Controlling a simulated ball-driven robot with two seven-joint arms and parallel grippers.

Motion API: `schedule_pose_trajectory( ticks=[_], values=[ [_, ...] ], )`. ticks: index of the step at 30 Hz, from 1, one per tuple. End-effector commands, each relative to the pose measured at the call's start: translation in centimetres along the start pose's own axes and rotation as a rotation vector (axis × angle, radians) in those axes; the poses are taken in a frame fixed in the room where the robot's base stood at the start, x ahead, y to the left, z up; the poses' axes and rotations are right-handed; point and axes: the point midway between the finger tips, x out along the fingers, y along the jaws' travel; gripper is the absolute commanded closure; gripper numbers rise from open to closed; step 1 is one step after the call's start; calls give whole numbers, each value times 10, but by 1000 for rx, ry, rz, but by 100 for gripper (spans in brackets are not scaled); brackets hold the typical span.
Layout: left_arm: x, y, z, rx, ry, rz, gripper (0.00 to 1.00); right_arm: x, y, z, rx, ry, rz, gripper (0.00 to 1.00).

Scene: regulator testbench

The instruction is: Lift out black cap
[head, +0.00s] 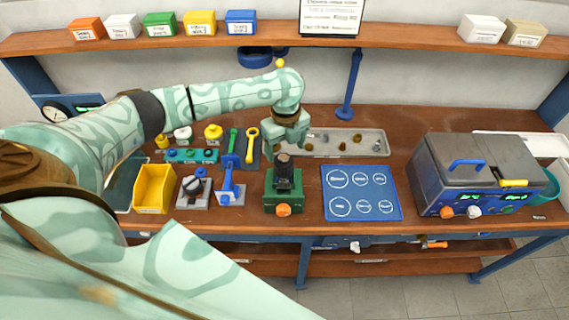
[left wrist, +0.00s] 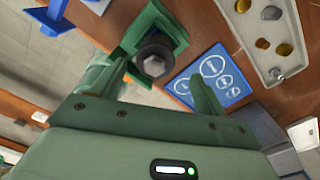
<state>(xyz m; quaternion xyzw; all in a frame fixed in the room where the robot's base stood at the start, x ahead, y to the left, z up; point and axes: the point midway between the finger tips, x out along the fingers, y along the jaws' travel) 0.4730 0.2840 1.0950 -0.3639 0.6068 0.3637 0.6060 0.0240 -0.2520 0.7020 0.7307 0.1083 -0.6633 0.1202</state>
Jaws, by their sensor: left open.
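A dark, upright cylindrical part with a black cap-like top (head: 284,160) stands in a green vise (head: 284,198) with an orange knob at the front of the bench. In the left wrist view the part (left wrist: 154,62) shows end-on as a dark ring around a grey hexagonal middle, with the green vise (left wrist: 148,22) around it. I cannot tell where the cap ends and the body begins. My left gripper (head: 288,145) is open just above the part. In the left wrist view its fingers (left wrist: 152,78) are spread to either side, with no clear contact. My right gripper is not in view.
A blue mat (head: 387,212) with white circles lies right of the vise. A shallow tray (head: 310,153) of small parts is behind. A yellow bin (head: 153,189) and blue stand (head: 228,188) are left. A grey-blue machine (head: 478,168) stands right.

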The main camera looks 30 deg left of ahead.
Motion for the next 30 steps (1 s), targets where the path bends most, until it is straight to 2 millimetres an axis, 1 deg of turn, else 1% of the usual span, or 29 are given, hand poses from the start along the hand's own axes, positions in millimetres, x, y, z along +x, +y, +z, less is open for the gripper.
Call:
schedule_pose_trajectory(
  ticks=[1,5,6,12,14,16,22,23,24,26,27,28,30],
  values=[
    [7,0,0,0,1,2,26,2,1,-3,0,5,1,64],
    [15,1,0,1,0,1,26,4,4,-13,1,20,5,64],
    [19,2,0,0,1,1,26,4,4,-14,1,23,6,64],
    [53,6,0,1,0,2,26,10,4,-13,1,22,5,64],
    [59,6,0,0,0,2,26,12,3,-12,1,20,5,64],
    [63,6,1,2,-2,2,26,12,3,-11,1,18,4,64],
    [63,6,1,2,-2,1,26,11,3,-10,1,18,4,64],
    [63,6,1,2,-2,1,31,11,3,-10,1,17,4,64],
    [63,6,1,2,-2,0,43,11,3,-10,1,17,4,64],
    [62,6,1,2,-2,0,59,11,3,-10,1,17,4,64],
    [62,6,1,2,-2,1,70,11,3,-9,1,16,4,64],
    [62,6,1,2,-2,1,75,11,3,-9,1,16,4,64],
    [62,6,1,2,-2,0,75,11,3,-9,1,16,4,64]
  ],
)
